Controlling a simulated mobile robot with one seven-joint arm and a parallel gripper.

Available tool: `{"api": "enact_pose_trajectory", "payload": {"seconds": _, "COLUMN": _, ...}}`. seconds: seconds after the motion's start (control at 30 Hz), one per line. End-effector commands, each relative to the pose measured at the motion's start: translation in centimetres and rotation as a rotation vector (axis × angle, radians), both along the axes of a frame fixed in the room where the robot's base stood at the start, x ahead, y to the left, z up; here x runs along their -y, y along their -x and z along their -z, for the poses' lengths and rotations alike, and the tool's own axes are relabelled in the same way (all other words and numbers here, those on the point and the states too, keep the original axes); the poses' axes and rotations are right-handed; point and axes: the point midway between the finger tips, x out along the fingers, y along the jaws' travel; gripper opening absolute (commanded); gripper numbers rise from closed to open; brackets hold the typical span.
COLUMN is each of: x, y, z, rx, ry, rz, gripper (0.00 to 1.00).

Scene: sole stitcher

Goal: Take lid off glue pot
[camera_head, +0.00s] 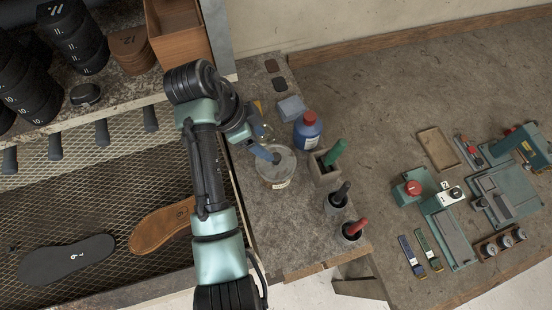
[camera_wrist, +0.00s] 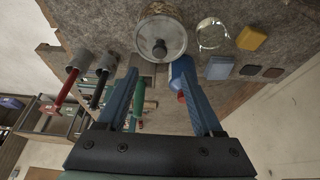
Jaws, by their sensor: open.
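The glue pot (camera_head: 275,180) is a pale round pot with a label, standing on the speckled bench left of the blue bottle. Its lid (camera_wrist: 165,28) is a flat grey metal disc with a dark round knob (camera_wrist: 160,49) in the middle, and it sits on the pot. My gripper (camera_wrist: 158,67) is open and empty. In the wrist view its two blue fingers reach towards the lid, with the knob just beyond and between the tips. In the head view a blue finger (camera_head: 262,153) shows beside the knob; whether it touches cannot be told.
A blue bottle with a red cap (camera_head: 308,132) stands close to the pot. Green-, black- and red-handled tools (camera_head: 336,152) stand in holders towards the front. A glass jar (camera_wrist: 212,35) and a yellow block (camera_wrist: 252,38) are beside the pot.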

Motion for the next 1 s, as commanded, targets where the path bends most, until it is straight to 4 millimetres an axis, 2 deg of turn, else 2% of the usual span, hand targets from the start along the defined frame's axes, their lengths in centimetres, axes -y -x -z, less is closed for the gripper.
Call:
{"api": "enact_pose_trajectory", "payload": {"seconds": 0.2, "x": 1.1, "y": -0.3, "z": 2.4, "rx": 0.001, "ry": 0.0, "rz": -0.001, "gripper": 0.68}}
{"api": "enact_pose_trajectory", "payload": {"seconds": 0.4, "x": 1.4, "y": -0.3, "z": 3.6, "rx": -0.001, "ry": -0.001, "rz": -0.001, "gripper": 0.68}}
{"api": "enact_pose_trajectory", "payload": {"seconds": 0.7, "x": 2.4, "y": -0.5, "z": 7.2, "rx": 0.002, "ry": -0.002, "rz": -0.002, "gripper": 0.68}}
{"api": "enact_pose_trajectory", "payload": {"seconds": 1.0, "x": 2.6, "y": -0.7, "z": 7.8, "rx": 0.005, "ry": -0.003, "rz": -0.002, "gripper": 0.68}}
